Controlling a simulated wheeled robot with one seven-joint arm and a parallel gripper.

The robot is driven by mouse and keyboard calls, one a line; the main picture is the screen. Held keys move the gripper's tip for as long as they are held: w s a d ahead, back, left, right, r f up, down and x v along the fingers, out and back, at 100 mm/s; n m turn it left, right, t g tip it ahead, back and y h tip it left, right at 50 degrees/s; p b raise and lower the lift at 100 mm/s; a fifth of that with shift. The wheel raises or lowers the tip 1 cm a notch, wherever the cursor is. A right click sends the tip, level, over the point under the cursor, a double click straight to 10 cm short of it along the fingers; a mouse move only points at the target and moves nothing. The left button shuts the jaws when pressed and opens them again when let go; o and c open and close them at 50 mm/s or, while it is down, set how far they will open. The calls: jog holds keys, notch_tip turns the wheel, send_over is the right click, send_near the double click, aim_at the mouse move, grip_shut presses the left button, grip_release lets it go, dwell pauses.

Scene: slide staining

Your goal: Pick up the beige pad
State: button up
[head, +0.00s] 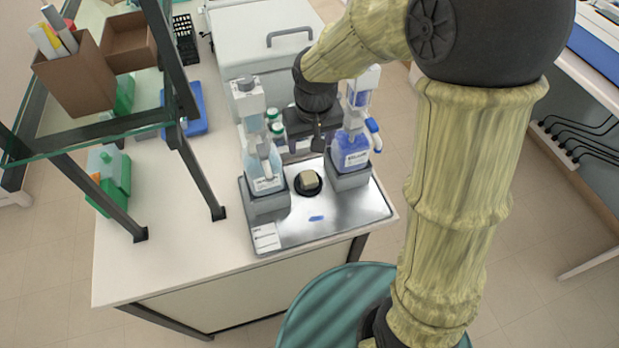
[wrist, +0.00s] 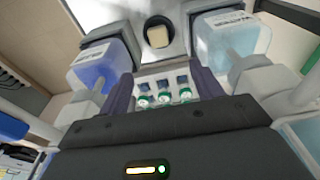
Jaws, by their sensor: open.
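The beige pad (head: 309,178) is a small block in a round black holder (head: 299,188) on a metal tray (head: 330,226), between two dispenser bottles. It also shows at the top middle of the wrist view (wrist: 158,37). My gripper (head: 307,147) is open and empty, behind and above the pad in the head view, apart from it. In the wrist view my gripper's dark body fills the lower part, and its fingers (wrist: 163,92) show beside several green-capped vials.
A clear dispenser bottle (head: 261,165) stands left of the pad and a blue-filled one (head: 350,150) right, leaving a narrow gap. Green-capped vials (head: 276,128) stand behind. A glass shelf (head: 90,130) is at left. The counter's front left is clear.

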jog(key=p, duration=0.1)
send_over(309, 176)
jog(key=s, duration=0.1)
notch_tip(309, 176, down, 11)
jog(key=shift+s+a+f, duration=0.1)
jog(key=shift+f, duration=0.3)
jog(key=shift+w+f+p, duration=0.2)
jog(key=shift+f+p, duration=0.05)
jog(key=shift+f, duration=0.6)
jog(key=shift+w+f+p, duration=0.15)
jog(key=shift+f+p, duration=0.15)
jog(key=shift+f, duration=0.6)
jog(key=shift+w+f+p, duration=0.2)
jog(key=shift+f+p, duration=0.05)
jog(key=shift+f, duration=0.6)
jog(key=c, duration=1.1)
jog(key=shift+c, duration=0.2)
jog(key=shift+r, duration=0.15)
